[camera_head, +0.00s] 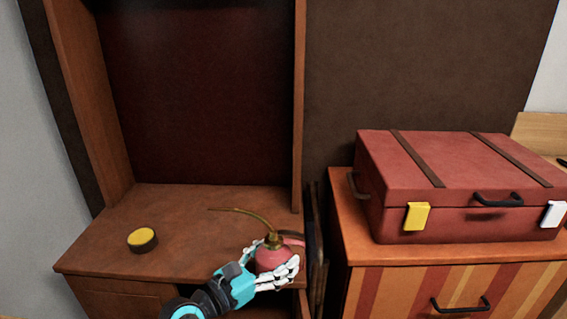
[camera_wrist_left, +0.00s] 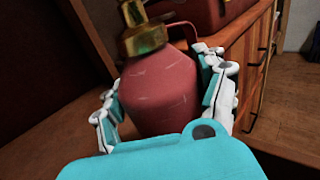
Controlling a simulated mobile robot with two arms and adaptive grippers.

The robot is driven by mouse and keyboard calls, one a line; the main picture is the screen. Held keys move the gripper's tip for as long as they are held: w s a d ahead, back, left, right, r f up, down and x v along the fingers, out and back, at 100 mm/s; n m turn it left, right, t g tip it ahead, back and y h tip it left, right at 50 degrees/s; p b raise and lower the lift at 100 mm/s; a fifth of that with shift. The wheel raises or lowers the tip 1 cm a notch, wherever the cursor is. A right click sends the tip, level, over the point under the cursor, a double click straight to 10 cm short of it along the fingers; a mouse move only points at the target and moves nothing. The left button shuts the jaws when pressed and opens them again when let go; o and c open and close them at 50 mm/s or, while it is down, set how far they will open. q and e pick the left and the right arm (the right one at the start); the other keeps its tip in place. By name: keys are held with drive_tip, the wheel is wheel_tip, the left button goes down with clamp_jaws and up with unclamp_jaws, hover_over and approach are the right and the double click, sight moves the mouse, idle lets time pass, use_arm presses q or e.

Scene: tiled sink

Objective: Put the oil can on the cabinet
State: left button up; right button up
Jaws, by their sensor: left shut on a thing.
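The oil can (camera_head: 272,258) has a red body, a brass collar and a long thin curved spout pointing left. My left gripper (camera_head: 277,268) is shut around its body, at the front right of the left wooden cabinet's top (camera_head: 190,225). In the left wrist view the can (camera_wrist_left: 160,92) stands between the white fingers of the gripper (camera_wrist_left: 165,105), slightly tilted. Its base is hidden, so I cannot tell whether it touches the cabinet top. My right gripper is not in view.
A round yellow-topped tin (camera_head: 142,239) lies on the left of the cabinet top. A red suitcase (camera_head: 460,185) sits on the striped drawer cabinet (camera_head: 450,290) at right. An upright wooden post (camera_head: 299,110) stands behind the can. The cabinet top's middle is clear.

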sight(270, 249)
use_arm(q)
drive_tip(key=s+a+r+n+t+y+p, duration=0.1)
drive_tip(key=s+p, duration=0.1)
drive_tip(key=s+a+r+n+y+p, duration=0.1)
drive_tip(key=s+r+p, duration=0.1)
drive_tip(key=s+a+r+n+t+y+p, duration=0.1)
drive_tip(key=s+p, duration=0.1)
drive_tip(key=shift+s+a+r+t+y, duration=0.15)
drive_tip(key=shift+t+y, duration=0.15)
drive_tip(key=s+a+r+n+t+y+p, duration=0.1)
drive_tip(key=s+a+r+n+y+p, duration=0.1)
drive_tip(key=s+a+n+y+p, duration=0.1)
drive_tip(key=s+a+r+n+t+y+p, duration=0.1)
drive_tip(key=s+a+r+n+y+p, duration=0.1)
drive_tip(key=s+a+y, duration=0.4)
drive_tip(key=s+a+r+p, duration=0.1)
drive_tip(key=s+a+p, duration=0.1)
drive_tip(key=a, duration=0.1)
drive_tip(key=shift+s+a+r+n+p, duration=0.2)
drive_tip(key=shift+r+n+p, duration=0.05)
drive_tip(key=shift+n+p, duration=0.15)
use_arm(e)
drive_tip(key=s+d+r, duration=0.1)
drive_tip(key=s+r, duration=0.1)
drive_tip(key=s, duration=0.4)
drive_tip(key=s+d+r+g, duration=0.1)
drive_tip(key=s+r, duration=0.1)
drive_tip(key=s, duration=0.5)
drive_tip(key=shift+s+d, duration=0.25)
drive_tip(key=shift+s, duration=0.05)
